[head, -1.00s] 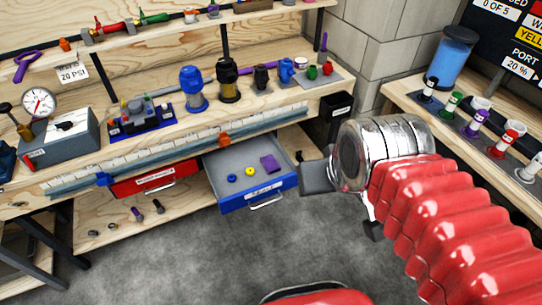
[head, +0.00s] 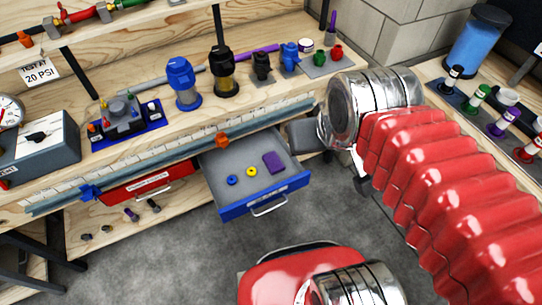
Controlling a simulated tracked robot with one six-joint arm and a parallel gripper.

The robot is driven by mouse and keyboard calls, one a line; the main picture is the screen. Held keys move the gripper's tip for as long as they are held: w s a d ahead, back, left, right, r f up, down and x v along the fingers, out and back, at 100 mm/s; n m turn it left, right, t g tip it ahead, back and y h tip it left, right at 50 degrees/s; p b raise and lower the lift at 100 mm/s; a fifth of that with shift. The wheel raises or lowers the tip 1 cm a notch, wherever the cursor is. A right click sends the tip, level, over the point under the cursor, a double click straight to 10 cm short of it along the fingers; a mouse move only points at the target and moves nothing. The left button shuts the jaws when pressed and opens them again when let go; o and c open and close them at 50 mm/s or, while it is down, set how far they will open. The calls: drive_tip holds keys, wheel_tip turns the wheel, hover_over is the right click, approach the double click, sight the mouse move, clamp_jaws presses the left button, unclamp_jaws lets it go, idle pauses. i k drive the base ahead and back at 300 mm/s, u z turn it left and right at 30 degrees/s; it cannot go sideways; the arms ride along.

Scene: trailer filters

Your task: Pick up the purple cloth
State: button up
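The purple cloth (head: 273,163) is a small dark purple rectangle lying flat in the open blue drawer (head: 228,208), toward its right side. A yellow ring (head: 251,171) and a blue ring (head: 232,180) lie left of it in the drawer. My gripper (head: 333,163) is at the drawer's right side, partly hidden behind my silver wrist. One grey finger shows by the drawer's right rear edge, and a darker part shows lower right, apart from it. The gripper looks open and does not touch the cloth.
A red drawer (head: 150,184) is left of the blue one. The bench top above holds a blue filter (head: 183,84), a black filter (head: 222,74) and a gauge box (head: 40,145). An orange clip (head: 222,140) sits on the bench edge above the drawer.

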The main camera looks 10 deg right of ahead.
sight(274, 165)
drive_tip(key=u, duration=0.25)
drive_tip(key=i, duration=0.75)
drive_tip(key=u, duration=1.25)
